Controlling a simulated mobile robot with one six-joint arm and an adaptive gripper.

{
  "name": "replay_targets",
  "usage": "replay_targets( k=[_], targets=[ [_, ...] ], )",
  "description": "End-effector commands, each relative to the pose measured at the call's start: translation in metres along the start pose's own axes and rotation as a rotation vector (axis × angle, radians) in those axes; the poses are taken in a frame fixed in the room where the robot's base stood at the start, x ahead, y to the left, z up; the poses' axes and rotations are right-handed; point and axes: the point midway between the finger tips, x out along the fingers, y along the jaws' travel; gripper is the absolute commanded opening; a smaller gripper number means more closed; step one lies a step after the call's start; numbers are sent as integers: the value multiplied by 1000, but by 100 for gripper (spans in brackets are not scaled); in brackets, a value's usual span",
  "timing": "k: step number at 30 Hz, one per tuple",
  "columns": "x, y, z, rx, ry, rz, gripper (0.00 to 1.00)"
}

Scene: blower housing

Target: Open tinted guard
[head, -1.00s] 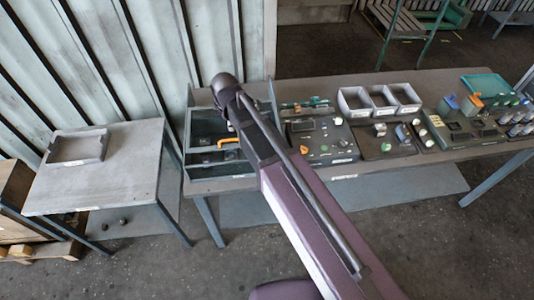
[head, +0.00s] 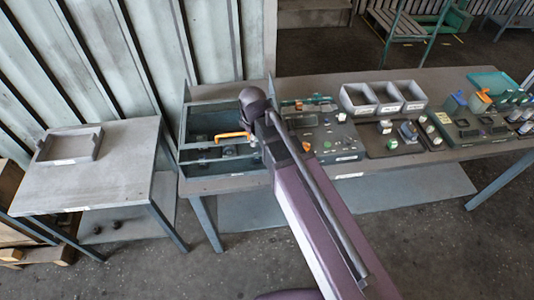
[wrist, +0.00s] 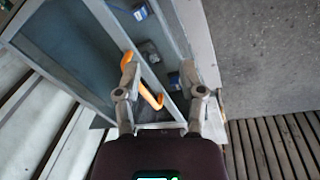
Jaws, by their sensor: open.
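The blower housing (head: 187,125) is an open-looking grey-green box at the left end of the long bench. Its tinted guard (wrist: 78,45) appears to be the bluish see-through panel in the wrist view, lying in its frame. An orange handle (head: 232,136) shows at the housing, just left of my arm's end; it also shows in the wrist view (wrist: 150,90). In the head view my arm hides the fingers.
A control panel (head: 322,132) stands right of the housing, with grey bins (head: 383,98) and more panels beyond. A small side table (head: 110,180) with a shallow tray (head: 70,147) stands to the left. A ribbed wall (head: 120,60) rises behind the housing.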

Motion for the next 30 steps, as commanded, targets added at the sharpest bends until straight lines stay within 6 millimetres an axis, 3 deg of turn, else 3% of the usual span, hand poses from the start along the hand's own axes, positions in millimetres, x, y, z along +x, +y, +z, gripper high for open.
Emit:
replay_targets(
  k=[12, 29, 30],
  targets=[
    [33, -12, 37, 157, -14, -14, 51],
    [38, -15, 46, 201, -18, -18, 51],
    [38, -14, 46, 201, -18, -17, 45]
  ],
)
